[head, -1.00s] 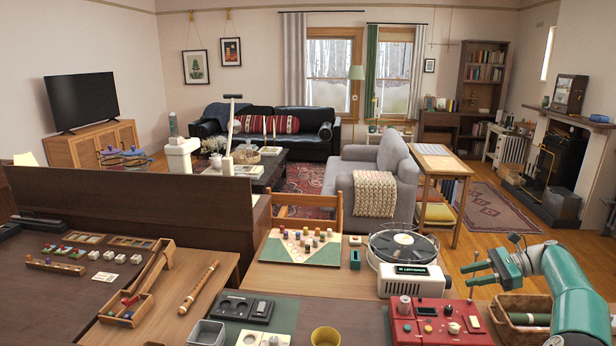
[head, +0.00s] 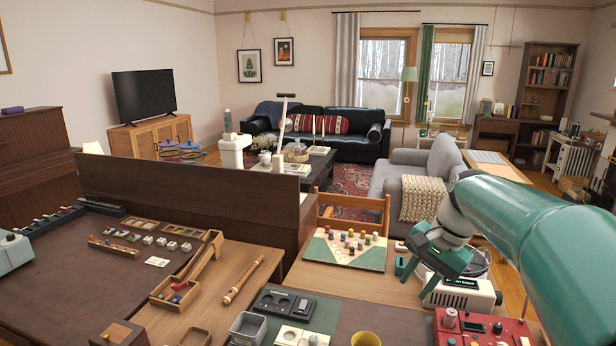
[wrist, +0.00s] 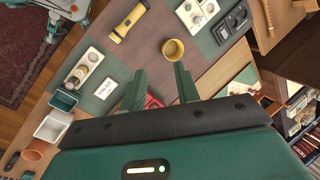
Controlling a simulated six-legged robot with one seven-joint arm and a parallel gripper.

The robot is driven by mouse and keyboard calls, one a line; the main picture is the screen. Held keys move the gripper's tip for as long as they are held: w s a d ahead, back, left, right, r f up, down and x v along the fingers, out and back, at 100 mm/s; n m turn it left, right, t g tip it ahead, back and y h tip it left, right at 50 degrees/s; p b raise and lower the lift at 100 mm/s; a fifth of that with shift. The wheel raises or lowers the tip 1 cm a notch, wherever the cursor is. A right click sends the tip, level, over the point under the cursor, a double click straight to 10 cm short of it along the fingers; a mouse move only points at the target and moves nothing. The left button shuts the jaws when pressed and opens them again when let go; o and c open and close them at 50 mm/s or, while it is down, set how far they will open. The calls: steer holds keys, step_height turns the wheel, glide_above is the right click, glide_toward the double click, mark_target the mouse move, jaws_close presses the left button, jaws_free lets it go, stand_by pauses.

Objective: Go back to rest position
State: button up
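My gripper (head: 418,280) hangs at the end of my teal arm, on the right of the head view. A bit of a red thing (wrist: 153,101) shows beyond the fingers, lower down. A yellow cup (wrist: 173,50) stands on the table past the fingertips.
The red control box (head: 480,328) stands at the table's front right. A board with pegs (head: 347,248), a wooden flute (head: 243,280) and a grey bin (head: 247,328) are to the left. The wrist view also shows a yellow flashlight (wrist: 129,21) and a white bin (wrist: 54,126).

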steer(key=s+a+f+n+t+h, duration=0.1)
steer(key=s+n, duration=0.3)
steer(key=s, duration=0.6)
steer(key=s+a+f+n+t+h, duration=0.2)
steer(key=s+a+f+n+t, duration=0.1)
steer(key=s, duration=0.8)
steer(key=shift+a+f+n, duration=0.15)
steer(key=shift+a+n, duration=0.6)
steer(key=shift+n, duration=0.25)
